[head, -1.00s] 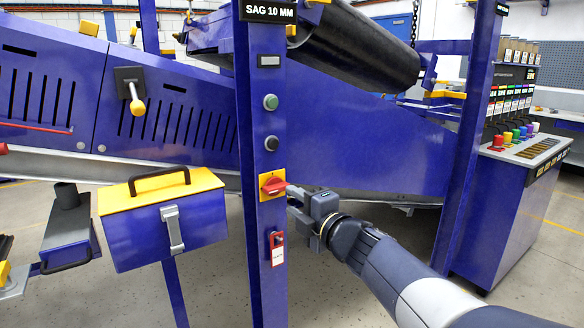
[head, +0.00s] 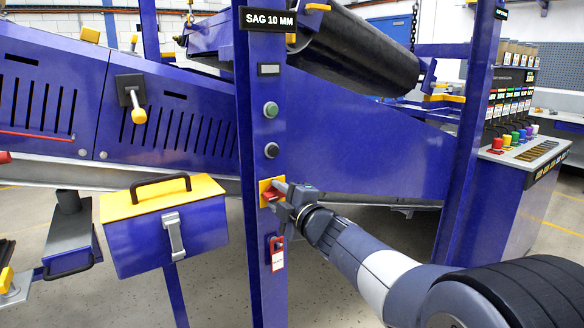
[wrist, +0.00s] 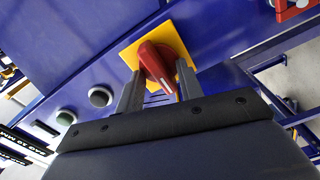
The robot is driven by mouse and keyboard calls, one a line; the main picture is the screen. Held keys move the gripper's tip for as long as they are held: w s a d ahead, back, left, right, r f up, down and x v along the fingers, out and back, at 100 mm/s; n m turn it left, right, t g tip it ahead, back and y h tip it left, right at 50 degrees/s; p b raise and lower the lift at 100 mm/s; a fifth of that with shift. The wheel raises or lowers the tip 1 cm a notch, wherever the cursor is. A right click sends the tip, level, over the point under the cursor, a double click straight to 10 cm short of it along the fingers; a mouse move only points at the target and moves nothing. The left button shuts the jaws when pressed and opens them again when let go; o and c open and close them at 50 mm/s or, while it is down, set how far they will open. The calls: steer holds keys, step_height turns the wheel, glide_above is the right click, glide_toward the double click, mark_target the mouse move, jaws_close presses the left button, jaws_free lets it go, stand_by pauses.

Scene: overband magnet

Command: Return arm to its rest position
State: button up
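My gripper (head: 284,194) is at the blue post (head: 258,110), in front of the red rotary switch on its yellow plate (head: 265,183). In the wrist view the red switch handle (wrist: 157,66) shows between my two fingers (wrist: 154,92), with the right finger close beside it. The fingers stand apart; whether they touch the handle I cannot tell. In the head view my gripper partly covers the switch. My arm reaches in from the lower right.
Below the switch hangs a red padlock with a tag (head: 277,250). A green button (head: 270,109) and a black button (head: 272,150) sit above it. A blue box with a yellow lid (head: 165,230) is left of the post. A control console (head: 520,150) stands at the right.

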steer(key=m+p, duration=0.3)
steer(key=m, duration=0.1)
steer(key=shift+r+m, duration=0.1)
steer(key=shift+m, duration=0.3)
steer(key=shift+d, duration=0.15)
